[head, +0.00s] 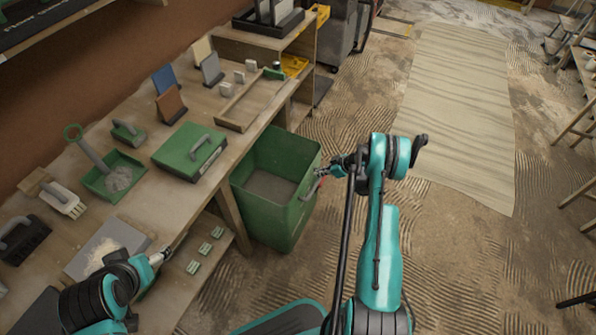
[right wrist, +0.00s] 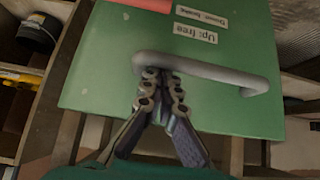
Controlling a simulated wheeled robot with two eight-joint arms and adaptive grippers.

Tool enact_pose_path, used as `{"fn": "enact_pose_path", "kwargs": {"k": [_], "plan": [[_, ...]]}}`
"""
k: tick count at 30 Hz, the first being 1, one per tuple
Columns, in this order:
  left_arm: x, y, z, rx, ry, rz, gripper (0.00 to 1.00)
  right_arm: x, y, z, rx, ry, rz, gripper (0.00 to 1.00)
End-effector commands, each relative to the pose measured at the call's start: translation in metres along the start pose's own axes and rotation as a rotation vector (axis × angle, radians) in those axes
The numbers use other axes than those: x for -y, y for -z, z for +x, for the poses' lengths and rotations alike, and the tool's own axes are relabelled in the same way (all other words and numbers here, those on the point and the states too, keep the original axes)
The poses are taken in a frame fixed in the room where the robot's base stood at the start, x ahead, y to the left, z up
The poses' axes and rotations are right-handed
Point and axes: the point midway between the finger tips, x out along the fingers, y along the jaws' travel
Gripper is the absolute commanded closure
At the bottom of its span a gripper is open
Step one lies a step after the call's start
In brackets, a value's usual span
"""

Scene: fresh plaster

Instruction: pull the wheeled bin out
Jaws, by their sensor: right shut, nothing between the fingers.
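The wheeled bin (head: 288,219) is a green, open-topped box standing on the floor at the workbench's front edge. Its wheels cannot be made out. In the right wrist view, its green face (right wrist: 110,75) carries a grey bar handle (right wrist: 225,76) and labels reading "Up: free" and "Down: brake". A red piece (right wrist: 150,4) shows at the top edge. My right gripper (head: 318,180) is at the bin's right side. Its fingertips (right wrist: 161,76) are shut at the handle's left end, with nothing held between them. My left gripper (head: 168,252) is over the bench's front edge; its opening is unclear.
The workbench (head: 150,205) holds a green case (head: 190,152), a dustpan (head: 112,178) and brushes. Small green blocks lie on its lower shelf. A grey cabinet (head: 340,35) stands behind. Floor right of the bin is clear, with a pale runner (head: 460,100) beyond.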

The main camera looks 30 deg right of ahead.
Motion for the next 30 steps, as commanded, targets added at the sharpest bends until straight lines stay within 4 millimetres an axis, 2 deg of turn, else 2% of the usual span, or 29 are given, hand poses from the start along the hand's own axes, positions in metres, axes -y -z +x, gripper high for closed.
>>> {"fn": "enact_pose_path", "kwargs": {"k": [1,6,13,21,30], "plan": [[0.0,0.0,0.0,0.0,0.0,0.0,0.28,-0.004,-0.014,-0.013,0.001,-0.005,0.005,1.0],[0.0,0.0,0.0,0.0,0.0,0.0,0.28,-0.006,-0.052,-0.048,0.001,-0.004,0.004,1.0],[0.0,0.0,0.0,0.0,0.0,0.0,0.28,-0.006,-0.092,-0.085,0.001,-0.003,0.003,1.0],[0.0,0.0,0.0,0.0,0.0,0.0,0.28,-0.005,-0.113,-0.104,0.001,-0.001,0.0,1.0],[0.0,0.0,0.0,0.0,0.0,0.0,0.28,-0.005,-0.119,-0.108,0.005,-0.001,0.001,1.0]]}}
